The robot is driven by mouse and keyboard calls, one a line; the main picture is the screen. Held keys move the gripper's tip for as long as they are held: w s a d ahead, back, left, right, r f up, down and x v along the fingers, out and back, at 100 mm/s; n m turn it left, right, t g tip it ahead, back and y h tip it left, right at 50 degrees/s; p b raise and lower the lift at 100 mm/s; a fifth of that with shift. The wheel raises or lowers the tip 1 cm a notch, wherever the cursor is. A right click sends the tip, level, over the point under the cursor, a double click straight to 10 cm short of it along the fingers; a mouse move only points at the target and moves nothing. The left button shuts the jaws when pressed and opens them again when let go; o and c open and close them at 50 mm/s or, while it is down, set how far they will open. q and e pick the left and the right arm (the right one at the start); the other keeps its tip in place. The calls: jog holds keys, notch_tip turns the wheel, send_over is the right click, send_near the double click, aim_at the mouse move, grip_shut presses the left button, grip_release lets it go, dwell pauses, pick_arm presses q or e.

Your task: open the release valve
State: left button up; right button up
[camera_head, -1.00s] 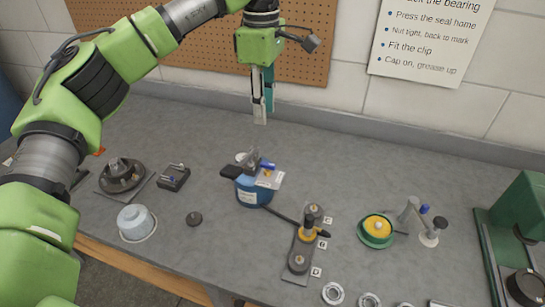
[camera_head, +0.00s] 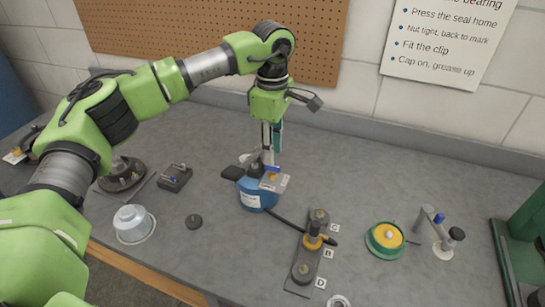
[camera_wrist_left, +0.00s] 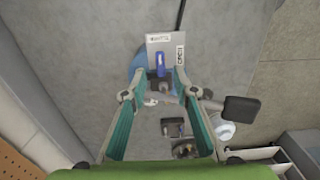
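A small blue lever (camera_head: 272,168) sits on top of a round blue pump unit (camera_head: 249,198) with a white label plate; it looks like the release valve, though no readable label confirms this. In the left wrist view the blue lever (camera_wrist_left: 160,65) lies between the fingertips, pointing along the view, with the white plate (camera_wrist_left: 164,44) behind it. My left gripper (camera_head: 270,152) comes down from above onto the pump's top, fingers apart; it also shows open in the left wrist view (camera_wrist_left: 159,88). I cannot tell whether a finger touches the lever. The right gripper is not in view.
A green-rimmed yellow cap (camera_head: 385,238), a grey cup (camera_head: 134,222), a small black box (camera_head: 175,178) and a green press (camera_head: 523,250) stand around. The bench behind the pump is clear.

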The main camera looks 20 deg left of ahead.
aim_at(272, 169)
pick_arm(q)
jog(key=shift+f+p, duration=0.3)
jog(key=shift+f, duration=1.7)
jog(key=shift+s, duration=0.1)
grip_shut()
jog(key=m+b, duration=0.2)
jog(key=m, duration=0.1)
jog(key=m+b, duration=0.1)
jog(key=m, duration=0.3)
jog(key=m+b, duration=0.1)
jog(key=m, duration=0.4)
jog(key=shift+m, duration=0.4)
jog(key=m, duration=0.4)
jog(key=shift+r+m+b, duration=0.1)
jog(key=shift+m+b, duration=0.3)
